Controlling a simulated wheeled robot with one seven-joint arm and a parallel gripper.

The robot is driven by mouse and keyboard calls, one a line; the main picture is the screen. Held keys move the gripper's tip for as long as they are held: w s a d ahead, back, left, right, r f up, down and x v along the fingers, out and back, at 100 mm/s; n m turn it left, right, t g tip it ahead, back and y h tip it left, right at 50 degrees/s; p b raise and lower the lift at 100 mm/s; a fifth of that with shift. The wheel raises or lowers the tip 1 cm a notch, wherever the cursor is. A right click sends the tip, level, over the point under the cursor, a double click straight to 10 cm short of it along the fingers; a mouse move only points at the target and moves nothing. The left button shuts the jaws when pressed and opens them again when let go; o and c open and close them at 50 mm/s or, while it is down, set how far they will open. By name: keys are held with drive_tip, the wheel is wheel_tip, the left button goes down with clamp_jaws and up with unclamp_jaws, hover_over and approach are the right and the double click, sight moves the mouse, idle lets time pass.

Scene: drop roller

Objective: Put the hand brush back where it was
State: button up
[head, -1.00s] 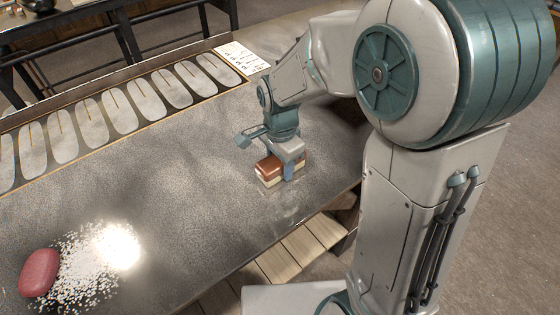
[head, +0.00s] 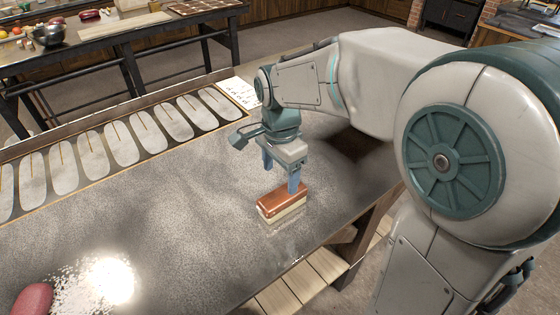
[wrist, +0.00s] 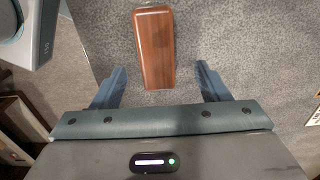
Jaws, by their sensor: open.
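The hand brush (head: 283,203) has a reddish-brown wooden block on pale bristles. It stands bristles down on the grey worktop near its front edge. In the wrist view the brush (wrist: 154,48) lies between and beyond the two fingers, with a gap on each side. My gripper (head: 281,178) is open and empty, just above and behind the brush in the head view. Its blue fingers also show apart in the wrist view (wrist: 160,85).
A dark red oval object (head: 33,299) lies at the lower left beside scattered white grains (head: 78,288). A row of pale oval plates (head: 120,143) runs along the worktop's back, with a white printed card (head: 238,93) at its right end. The middle of the worktop (head: 150,220) is clear.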

sight(280, 193)
drive_tip(key=s+d+n+t, duration=0.3)
drive_tip(key=s+d+n, duration=0.8)
drive_tip(key=s+d, duration=0.1)
drive_tip(key=shift+s+r, duration=0.25)
drive_tip(key=shift+r, duration=0.1)
idle(1.0)
